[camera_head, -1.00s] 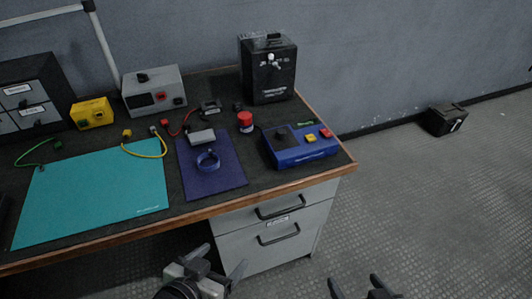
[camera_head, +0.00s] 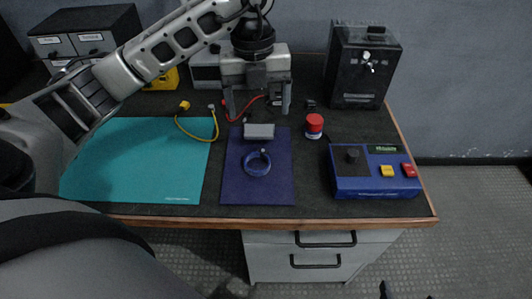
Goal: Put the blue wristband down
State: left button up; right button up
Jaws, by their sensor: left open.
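The blue wristband (camera_head: 257,162) lies as a ring on the dark blue mat (camera_head: 272,192) on the desk. A small grey block (camera_head: 259,131) sits just behind it at the mat's far edge. My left gripper (camera_head: 258,112) hangs above the desk behind the wristband, fingers pointing down. It is open with nothing visible between its fingers, and it is apart from the wristband. Only the dark fingertips of my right gripper (camera_head: 405,294) show at the bottom edge; they stand apart with nothing visible between them.
A teal mat (camera_head: 150,170) lies to the left, partly behind my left arm. A red-capped jar (camera_head: 314,126) and a blue control box (camera_head: 374,172) stand to the right. A black case (camera_head: 361,68) is behind them. Yellow and red leads lie near my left gripper.

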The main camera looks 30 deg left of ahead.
pick_arm(q)
jog(key=b, duration=0.2)
send_over(257, 162)
jog(key=shift+y, duration=0.3)
notch_tip(257, 162, down, 9)
jog(key=shift+s+a+f, duration=0.1)
jog(key=shift+f, duration=3.1)
jog(key=c, duration=1)
